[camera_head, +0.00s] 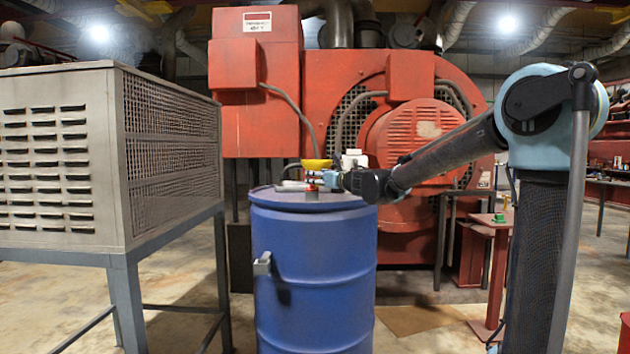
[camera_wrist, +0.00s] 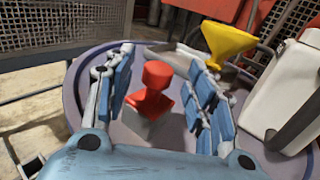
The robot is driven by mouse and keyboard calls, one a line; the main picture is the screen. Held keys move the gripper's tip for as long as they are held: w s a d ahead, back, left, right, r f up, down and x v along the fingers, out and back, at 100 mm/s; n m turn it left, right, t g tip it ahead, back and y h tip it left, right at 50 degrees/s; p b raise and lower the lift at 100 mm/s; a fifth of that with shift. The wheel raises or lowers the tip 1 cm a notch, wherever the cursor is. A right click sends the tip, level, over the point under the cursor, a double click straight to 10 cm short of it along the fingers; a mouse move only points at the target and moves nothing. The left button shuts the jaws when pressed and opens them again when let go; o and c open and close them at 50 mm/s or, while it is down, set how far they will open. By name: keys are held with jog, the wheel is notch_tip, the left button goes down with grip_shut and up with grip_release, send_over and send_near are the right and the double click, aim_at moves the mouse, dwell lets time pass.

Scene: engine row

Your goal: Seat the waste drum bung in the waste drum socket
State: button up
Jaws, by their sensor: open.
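The red waste drum bung (camera_wrist: 152,92) stands upright between the open fingers of my gripper (camera_wrist: 160,62) in the wrist view. The blue finger pads lie on either side, with gaps to the bung. A grey block (camera_wrist: 150,127) shows at the bung's foot; I cannot tell if this is the socket or how deep the bung sits. In the head view my gripper (camera_head: 322,179) is low over the blue drum's top (camera_head: 265,197), and the red bung (camera_head: 311,188) is small and partly hidden there.
A yellow funnel (camera_wrist: 228,42) and a white jug (camera_wrist: 290,92) stand on the drum top, close to the right finger. In the head view a grey louvred cabinet (camera_head: 60,150) stands left of the drum and a red machine (camera_head: 335,100) behind.

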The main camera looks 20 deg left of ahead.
jog(key=v, duration=0.8)
jog(key=shift+d, duration=0.15)
jog(key=w+d+f+m+t+h, duration=0.1)
jog(key=d+m+t+h, duration=0.25)
jog(key=d+m, duration=0.6)
jog(key=w+d+f+m+t+h, duration=0.2)
jog(key=d+m+h, duration=0.35)
jog(key=d, duration=0.65)
jog(key=s+d+f+m+g+h, duration=0.25)
jog(key=s+d+f+m, duration=0.2)
jog(key=d+m, duration=0.3)
jog(key=s+d+f+m+g+h, duration=0.1)
jog(key=s+d+f+m+h, duration=0.25)
jog(key=d+f+m, duration=0.4)
jog(key=s+d+f+m+g+h, duration=0.2)
jog(key=s+d+f+m+g, duration=0.4)
jog(key=s+d+f+m, duration=0.45)
jog(key=s+a+f+m+g+y, duration=0.1)
jog(key=s+a+f+m+g, duration=0.1)
jog(key=s+f, duration=0.4)
jog(key=s+a+f+m+g+y, duration=0.2)
jog(key=s+f, duration=0.5)
jog(key=s, duration=0.5)
jog(key=shift+s+m+g, duration=0.3)
jog(key=shift+m+g, duration=0.35)
jog(key=shift+g, duration=0.05)
